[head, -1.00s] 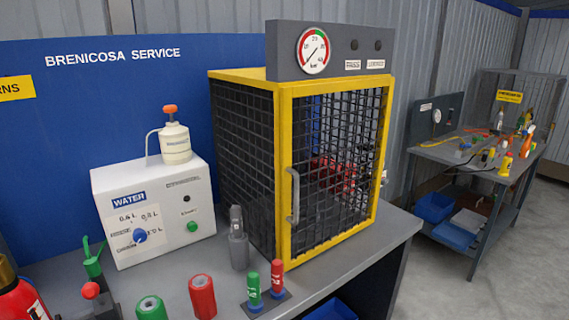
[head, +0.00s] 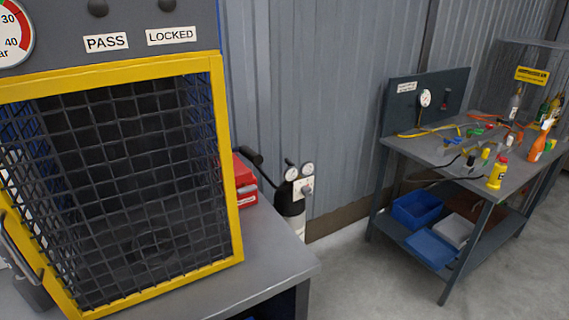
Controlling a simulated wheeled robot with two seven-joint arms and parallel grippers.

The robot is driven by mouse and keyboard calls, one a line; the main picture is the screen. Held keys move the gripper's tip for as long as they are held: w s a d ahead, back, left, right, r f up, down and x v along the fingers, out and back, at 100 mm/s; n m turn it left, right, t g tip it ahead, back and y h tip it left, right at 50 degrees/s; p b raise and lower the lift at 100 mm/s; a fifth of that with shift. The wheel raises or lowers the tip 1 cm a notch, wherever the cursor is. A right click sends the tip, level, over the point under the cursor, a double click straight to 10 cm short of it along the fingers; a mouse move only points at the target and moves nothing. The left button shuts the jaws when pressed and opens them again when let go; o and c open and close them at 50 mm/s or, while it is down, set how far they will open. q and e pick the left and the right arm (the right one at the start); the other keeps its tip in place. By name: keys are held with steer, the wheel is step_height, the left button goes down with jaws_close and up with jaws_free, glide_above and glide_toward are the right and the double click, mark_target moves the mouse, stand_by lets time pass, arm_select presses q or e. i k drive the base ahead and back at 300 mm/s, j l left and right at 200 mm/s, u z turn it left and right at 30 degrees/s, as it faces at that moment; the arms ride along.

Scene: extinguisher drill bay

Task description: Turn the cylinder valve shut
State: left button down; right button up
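A cylinder (head: 290,207), dark on top with a pale lower part, stands on the floor beyond the bench, against the corrugated wall. Two round gauges (head: 292,174) and a pale tag or block sit at its top. A black rod or knob shows near the gauges, but I cannot tell which part is the valve or how far it is turned. The bench edge hides part of the cylinder. Neither of my grippers is in view.
A yellow-framed mesh cage (head: 232,170) fills the left on a grey bench (head: 275,245). Red boxes (head: 245,182) lie behind it. A second workbench (head: 430,150) with bottles, hoses and blue bins stands at the right. Grey floor (head: 350,265) is open between the benches.

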mark_target(287, 161)
steer(key=l+u, duration=0.15)
steer(key=u, duration=0.7)
steer(key=i+l+u, duration=0.35)
steer(key=l+u, duration=0.15)
steer(key=l, duration=0.25)
steer(key=i+l+u, duration=0.25)
steer(key=l, duration=0.15)
steer(key=k, duration=0.1)
